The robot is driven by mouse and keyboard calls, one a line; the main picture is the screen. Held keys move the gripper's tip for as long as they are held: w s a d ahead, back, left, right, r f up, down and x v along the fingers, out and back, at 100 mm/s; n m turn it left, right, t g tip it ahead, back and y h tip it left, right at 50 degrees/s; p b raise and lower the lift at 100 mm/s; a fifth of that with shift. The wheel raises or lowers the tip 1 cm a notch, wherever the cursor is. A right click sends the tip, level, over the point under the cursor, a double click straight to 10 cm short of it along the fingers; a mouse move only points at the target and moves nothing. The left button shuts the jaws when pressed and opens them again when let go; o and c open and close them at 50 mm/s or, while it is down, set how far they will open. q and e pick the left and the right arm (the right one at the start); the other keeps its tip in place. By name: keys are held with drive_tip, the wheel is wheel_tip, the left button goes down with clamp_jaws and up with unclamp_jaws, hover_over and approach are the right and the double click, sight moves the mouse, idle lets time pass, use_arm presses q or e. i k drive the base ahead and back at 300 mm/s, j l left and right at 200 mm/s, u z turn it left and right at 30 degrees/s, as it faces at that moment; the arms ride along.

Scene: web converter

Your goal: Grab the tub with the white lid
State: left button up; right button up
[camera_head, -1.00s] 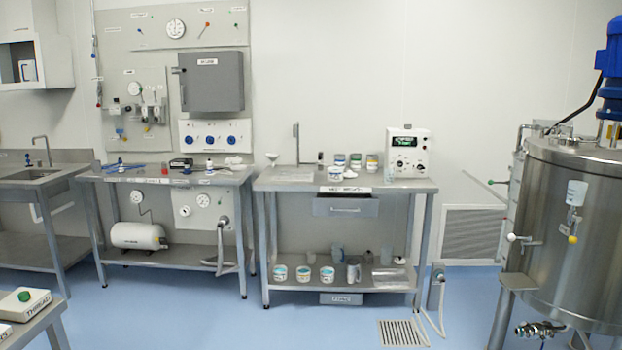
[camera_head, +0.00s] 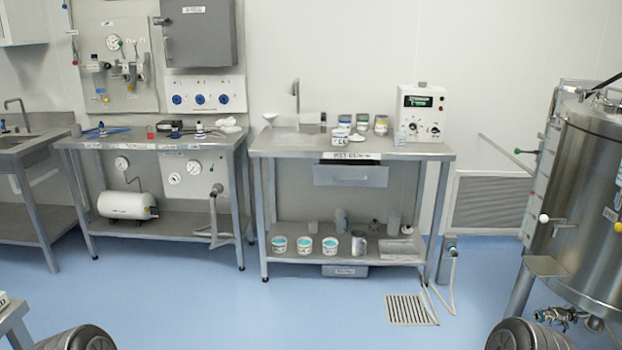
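A small tub with a pale top (camera_head: 339,137) stands near the front edge of the middle steel table's top (camera_head: 280,146); it looks like the white-lidded one, though it is small in view. Behind it are a tub with a dark or blue band (camera_head: 345,121), another tub (camera_head: 362,122) and a yellow-banded tub (camera_head: 381,125). On the lower shelf stand several tubs with teal tops (camera_head: 304,245). Neither of my grippers is in view; only rounded grey parts, apparently of my arms, show at the bottom left and right corners.
A white instrument box (camera_head: 421,114) stands right of the tubs. A second bench (camera_head: 150,142) with tools is on the left, a steel tank (camera_head: 583,190) on the right. Blue floor (camera_head: 290,310) is open before the table; a drain grate (camera_head: 409,308) and hose lie right.

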sight(340, 137)
drive_tip(key=i, duration=3.8)
drive_tip(key=z, duration=0.3)
